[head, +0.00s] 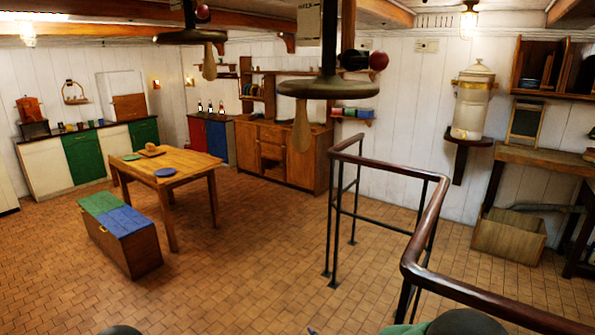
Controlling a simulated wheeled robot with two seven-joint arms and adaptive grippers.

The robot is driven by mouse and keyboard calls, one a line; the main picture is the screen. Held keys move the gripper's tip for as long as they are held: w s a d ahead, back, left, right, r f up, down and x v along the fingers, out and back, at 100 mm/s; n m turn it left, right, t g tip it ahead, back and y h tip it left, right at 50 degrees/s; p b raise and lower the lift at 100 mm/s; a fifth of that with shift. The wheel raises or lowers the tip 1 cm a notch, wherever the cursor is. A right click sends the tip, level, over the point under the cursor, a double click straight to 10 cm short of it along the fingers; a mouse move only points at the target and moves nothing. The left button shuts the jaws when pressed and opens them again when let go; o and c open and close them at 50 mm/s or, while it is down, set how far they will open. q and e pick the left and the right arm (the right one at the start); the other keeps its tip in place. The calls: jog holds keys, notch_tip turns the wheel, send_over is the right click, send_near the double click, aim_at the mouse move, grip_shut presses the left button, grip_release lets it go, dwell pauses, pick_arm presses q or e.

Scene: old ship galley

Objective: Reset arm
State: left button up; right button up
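The task names no object. Neither of my grippers shows in the head view. Only small dark rounded shapes and a bit of green show at the bottom edge, cut off by the frame; they may be parts of my body, but I cannot tell.
A dark railing with a wooden handrail (428,215) stands close at the right. A wooden table (190,160) and a chest (133,259) with green and blue lid halves stand at left. A wooden crate (508,240) is at right. The tiled floor (235,275) between is clear.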

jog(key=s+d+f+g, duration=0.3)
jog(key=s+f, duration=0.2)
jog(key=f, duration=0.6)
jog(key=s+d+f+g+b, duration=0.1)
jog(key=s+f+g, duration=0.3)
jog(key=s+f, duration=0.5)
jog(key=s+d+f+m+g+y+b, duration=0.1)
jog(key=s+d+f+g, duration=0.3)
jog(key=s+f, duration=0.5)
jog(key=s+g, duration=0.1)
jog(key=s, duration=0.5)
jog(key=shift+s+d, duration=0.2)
